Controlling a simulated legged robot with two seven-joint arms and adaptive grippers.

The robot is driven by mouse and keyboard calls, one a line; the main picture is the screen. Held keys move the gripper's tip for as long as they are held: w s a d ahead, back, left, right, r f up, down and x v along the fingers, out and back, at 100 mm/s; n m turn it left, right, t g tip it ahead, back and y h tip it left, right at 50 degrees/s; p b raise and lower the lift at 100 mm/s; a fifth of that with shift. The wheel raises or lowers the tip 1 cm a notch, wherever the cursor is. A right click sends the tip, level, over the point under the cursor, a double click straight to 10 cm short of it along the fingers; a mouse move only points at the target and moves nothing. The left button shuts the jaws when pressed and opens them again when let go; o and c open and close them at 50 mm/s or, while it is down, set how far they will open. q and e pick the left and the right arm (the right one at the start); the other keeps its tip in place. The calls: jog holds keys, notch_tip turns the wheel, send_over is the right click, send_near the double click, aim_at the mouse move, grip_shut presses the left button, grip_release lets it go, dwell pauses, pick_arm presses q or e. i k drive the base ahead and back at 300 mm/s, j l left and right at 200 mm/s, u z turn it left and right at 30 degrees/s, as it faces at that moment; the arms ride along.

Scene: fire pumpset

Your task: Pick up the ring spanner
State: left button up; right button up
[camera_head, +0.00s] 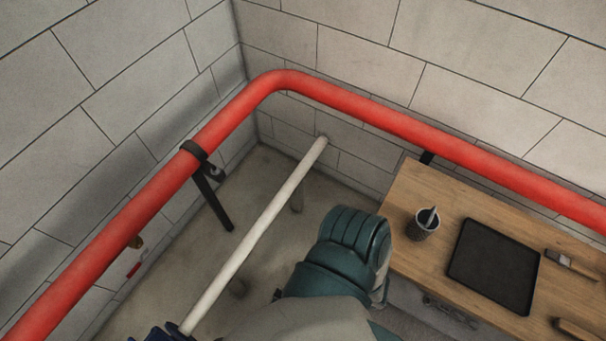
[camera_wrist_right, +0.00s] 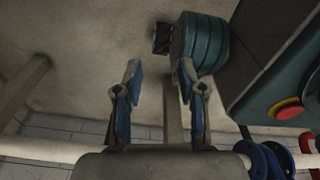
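I cannot make out the ring spanner in either view. A wooden bench (camera_head: 405,200) stands at the right of the head view. On it lie a black tray (camera_head: 495,265) with nothing visible in it, a dark cup (camera_head: 425,224) with a tool standing in it, and a brush-like tool (camera_head: 570,263). A further wooden-handled item (camera_head: 578,330) is cut off at the lower right edge. My right gripper (camera_wrist_right: 160,68) is open in the right wrist view, its blue-padded fingers apart with nothing held between them. My left gripper is in neither view.
A red pipe (camera_head: 400,123) runs along both walls. A white pipe (camera_head: 265,225) runs low above the floor. A teal ribbed part (camera_head: 350,240) rises beside the bench. In the wrist view, a red button (camera_wrist_right: 287,110) sits on a teal panel, near blue flanges (camera_wrist_right: 265,160).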

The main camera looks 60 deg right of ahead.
aim_at(436, 304)
jog(key=z, duration=4.6)
jog(key=u, duration=1.1)
jog(key=l+u, duration=0.7)
jog(key=u, duration=0.2)
jog(key=l+u, duration=0.3)
jog(key=u, duration=0.15)
jog(key=k+l+u, duration=0.15)
jog(key=l+u, duration=0.15)
jog(key=u, duration=0.15)
jog(key=k+l+u, duration=0.2)
jog(key=u, duration=0.25)
